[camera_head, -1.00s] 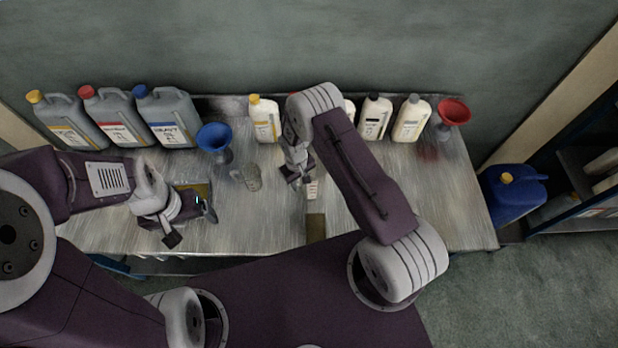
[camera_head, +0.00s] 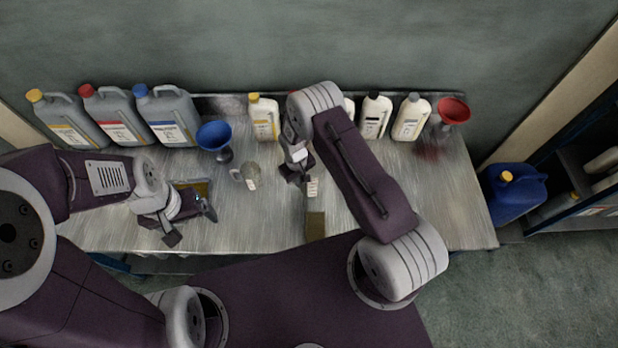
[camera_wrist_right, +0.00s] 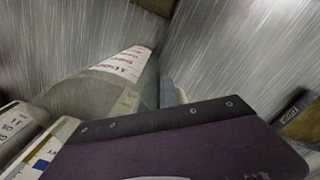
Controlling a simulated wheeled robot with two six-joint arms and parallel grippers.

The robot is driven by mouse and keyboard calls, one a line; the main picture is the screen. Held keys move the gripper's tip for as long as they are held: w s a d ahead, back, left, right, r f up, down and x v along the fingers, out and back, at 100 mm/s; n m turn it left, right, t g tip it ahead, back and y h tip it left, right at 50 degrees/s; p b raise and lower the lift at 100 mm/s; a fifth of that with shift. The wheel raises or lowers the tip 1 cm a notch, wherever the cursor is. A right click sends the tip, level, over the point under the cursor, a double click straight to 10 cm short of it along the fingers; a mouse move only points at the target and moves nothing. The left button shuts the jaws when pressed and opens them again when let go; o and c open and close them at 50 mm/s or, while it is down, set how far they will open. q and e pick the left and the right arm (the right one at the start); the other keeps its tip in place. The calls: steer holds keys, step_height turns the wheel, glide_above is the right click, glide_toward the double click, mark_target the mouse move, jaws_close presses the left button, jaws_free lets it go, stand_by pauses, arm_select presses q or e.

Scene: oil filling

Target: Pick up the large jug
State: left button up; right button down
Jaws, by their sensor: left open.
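A clear jug with a white label and red print (camera_wrist_right: 125,72) lies close in front of my right gripper in the right wrist view, with a handle-like grey part on its right side. In the head view its label (camera_head: 313,187) shows just beside my right gripper (camera_head: 301,172); the arm hides most of the jug. I cannot tell whether the right fingers touch it, or whether they are open. A smaller-looking clear jug with a handle (camera_head: 249,177) stands left of that gripper. My left gripper (camera_head: 190,226) is open and empty over the table's left front.
Grey canisters (camera_head: 172,118) and a blue funnel (camera_head: 215,138) stand at the back left of the metal table (camera_head: 270,218). Cream bottles (camera_head: 411,120) and a red funnel (camera_head: 454,112) stand at the back right. A blue can (camera_head: 515,195) is beyond the right edge.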

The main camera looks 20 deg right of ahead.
stand_by(0.9)
steer(key=s+d+r+b, duration=0.4)
steer(key=s+d+r, duration=0.1)
steer(key=d+r, duration=0.5)
steer(key=shift+s+d+r, duration=0.15)
steer(key=shift+s+r, duration=0.1)
steer(key=shift+r, duration=0.3)
